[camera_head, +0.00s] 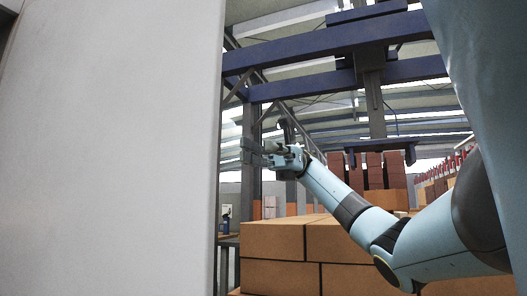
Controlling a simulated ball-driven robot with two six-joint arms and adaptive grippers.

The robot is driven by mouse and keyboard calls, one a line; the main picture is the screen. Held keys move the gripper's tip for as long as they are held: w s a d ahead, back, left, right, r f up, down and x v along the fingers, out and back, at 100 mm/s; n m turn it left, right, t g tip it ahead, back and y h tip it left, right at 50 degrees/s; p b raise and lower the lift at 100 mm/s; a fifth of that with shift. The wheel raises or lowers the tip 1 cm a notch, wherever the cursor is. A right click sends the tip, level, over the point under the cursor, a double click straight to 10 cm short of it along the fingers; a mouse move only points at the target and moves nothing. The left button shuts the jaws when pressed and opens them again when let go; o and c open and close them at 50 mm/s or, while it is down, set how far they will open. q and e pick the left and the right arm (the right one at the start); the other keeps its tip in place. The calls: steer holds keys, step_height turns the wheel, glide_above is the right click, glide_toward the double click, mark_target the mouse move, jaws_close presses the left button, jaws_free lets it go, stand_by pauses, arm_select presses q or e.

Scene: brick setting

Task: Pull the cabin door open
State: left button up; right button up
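A large, smooth, pale grey panel (110,150), which looks like the cabin door, fills the left part of the head view. Its right edge runs upright near the middle left; no handle shows on the visible face. My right arm reaches in from the right. My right gripper (251,152) is just right of the panel's edge, its fingers pointing left toward it. The fingers look apart, with nothing seen between them. I cannot tell its depth from the panel, but no contact shows. My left gripper is not in view.
Large orange-brown brick blocks (290,245) are stacked below and behind my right arm. A blue overhead frame (330,42) spans the top, with a lifting clamp (381,145) hanging from it. More brick stacks (375,171) stand farther back. The panel blocks the view on the left.

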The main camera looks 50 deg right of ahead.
steer(key=shift+w+d, duration=0.1)
steer(key=shift+d, duration=0.6)
